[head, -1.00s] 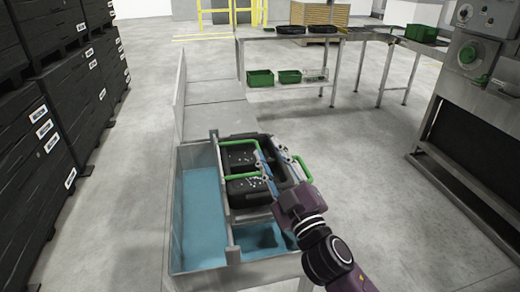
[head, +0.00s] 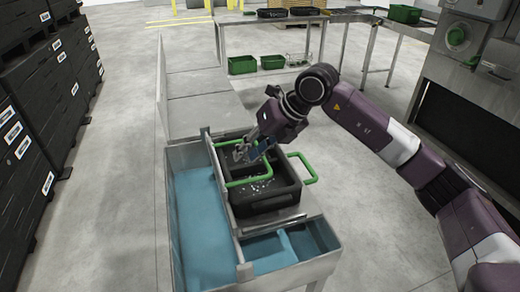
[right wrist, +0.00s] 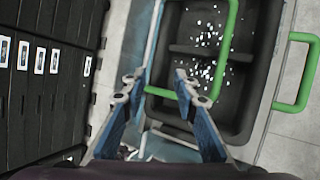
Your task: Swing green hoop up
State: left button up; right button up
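A black crate (head: 268,200) with white specks inside sits in the metal washer trough. One green hoop (head: 248,182) lies across the crate's top; it also shows in the right wrist view (right wrist: 224,58), with its near bar by the fingertips. A second green hoop (head: 312,178) sticks out past the crate's right side, also seen in the right wrist view (right wrist: 298,105). My right gripper (head: 254,151) is over the crate's back left part, pointing down. My left gripper is out of view.
Blue water (head: 203,225) fills the trough's left channel, beside a metal divider (head: 228,205). Black stacked bins (head: 40,110) stand at the left. A table with green bins (head: 242,65) is behind, and a machine (head: 460,90) stands at the right.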

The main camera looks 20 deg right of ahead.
jog(key=w+d+r+m+h, duration=0.1)
jog(key=w+d+h, duration=0.15)
jog(key=d, duration=0.55)
jog(key=shift+h, duration=0.35)
jog(key=p+x, duration=0.1)
jog(key=x, duration=0.2)
jog(key=p+x, duration=0.1)
jog(key=x, duration=0.3)
jog(key=shift+s+a+f, duration=0.15)
jog(key=shift+f, duration=0.1)
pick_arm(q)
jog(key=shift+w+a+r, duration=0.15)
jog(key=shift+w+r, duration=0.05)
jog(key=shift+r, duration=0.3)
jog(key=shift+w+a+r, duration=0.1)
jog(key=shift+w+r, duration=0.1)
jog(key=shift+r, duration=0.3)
pick_arm(e)
grip_shut()
